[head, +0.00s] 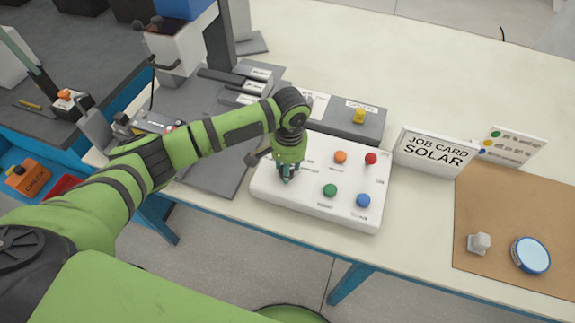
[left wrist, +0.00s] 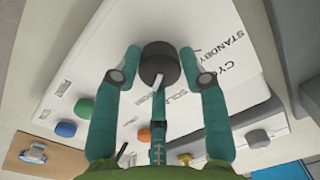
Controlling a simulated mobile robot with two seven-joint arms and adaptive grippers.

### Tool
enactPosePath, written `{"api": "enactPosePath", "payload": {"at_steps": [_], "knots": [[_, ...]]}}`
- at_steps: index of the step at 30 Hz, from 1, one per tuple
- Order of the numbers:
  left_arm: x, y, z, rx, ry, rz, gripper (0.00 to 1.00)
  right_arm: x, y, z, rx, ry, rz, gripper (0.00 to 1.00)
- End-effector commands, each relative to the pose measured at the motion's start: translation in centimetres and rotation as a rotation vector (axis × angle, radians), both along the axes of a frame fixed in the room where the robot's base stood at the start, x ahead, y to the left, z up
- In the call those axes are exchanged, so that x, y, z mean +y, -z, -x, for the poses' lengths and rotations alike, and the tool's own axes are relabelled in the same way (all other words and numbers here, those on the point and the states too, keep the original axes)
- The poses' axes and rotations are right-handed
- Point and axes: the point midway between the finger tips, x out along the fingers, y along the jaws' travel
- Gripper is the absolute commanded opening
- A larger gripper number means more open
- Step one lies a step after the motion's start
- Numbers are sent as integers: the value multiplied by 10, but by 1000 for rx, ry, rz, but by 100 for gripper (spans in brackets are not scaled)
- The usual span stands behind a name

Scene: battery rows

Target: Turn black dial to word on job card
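The job card (head: 435,152) reads SOLAR and stands at the right end of the white control panel (head: 318,208). The black dial (left wrist: 160,60) shows in the left wrist view, with a white pointer mark toward the bottom of that picture, near a partly hidden word that begins SOL. The words STANDBY and CYC show to its right. My left gripper (head: 286,176) is over the panel's left part and hides the dial in the head view. In the left wrist view its teal fingertips (left wrist: 160,52) are on either side of the dial with a small gap. My right gripper is out of view.
Orange, red, green and blue knobs (head: 363,201) stand on the panel right of my gripper. A grey box with a yellow knob (head: 359,116) is behind it. A brown mat (head: 500,215) with a blue-rimmed round thing (head: 531,255) lies right.

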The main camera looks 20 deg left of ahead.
Motion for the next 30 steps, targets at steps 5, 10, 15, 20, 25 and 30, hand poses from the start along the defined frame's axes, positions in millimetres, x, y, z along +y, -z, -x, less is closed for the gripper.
{"api": "enactPosePath", "payload": {"at_steps": [5,10,15,20,25,30], "knots": [[0,0,0,-1,0,0,6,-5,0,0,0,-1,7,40],[0,-2,-1,-1,-11,0,6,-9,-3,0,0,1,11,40],[0,-4,0,0,-64,1,5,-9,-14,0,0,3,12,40],[0,-6,0,1,-161,2,5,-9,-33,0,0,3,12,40],[0,-7,0,1,-296,1,5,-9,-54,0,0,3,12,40],[0,-6,-1,1,-432,1,5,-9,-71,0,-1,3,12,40]]}}
